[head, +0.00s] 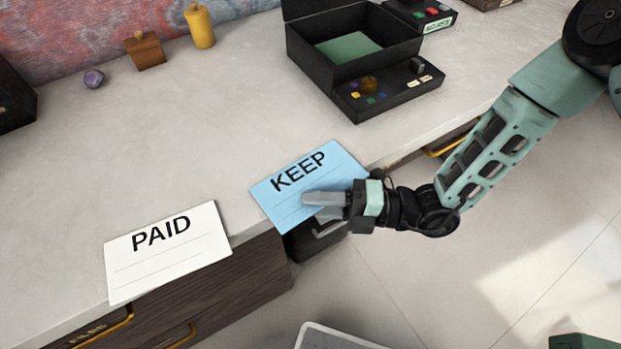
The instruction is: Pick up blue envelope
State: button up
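The blue envelope (283,192), marked KEEP, lies at the desk's front edge, its near part reaching out past the edge. My gripper (312,203) comes in from the right at the envelope's near right part. Its pale fingers overlap the envelope in the head view and cover some of its lower lines. I cannot tell whether the fingers are closed on the envelope or stand apart around it.
A white envelope (170,262) marked PAID lies to the left, also over the desk edge. A black open box (352,75) with a button panel stands at the back. A purple piece (93,79), brown block (146,51) and yellow cylinder (200,27) stand back left. A grey-rimmed tray (335,335) is below.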

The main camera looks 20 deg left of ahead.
grip_shut()
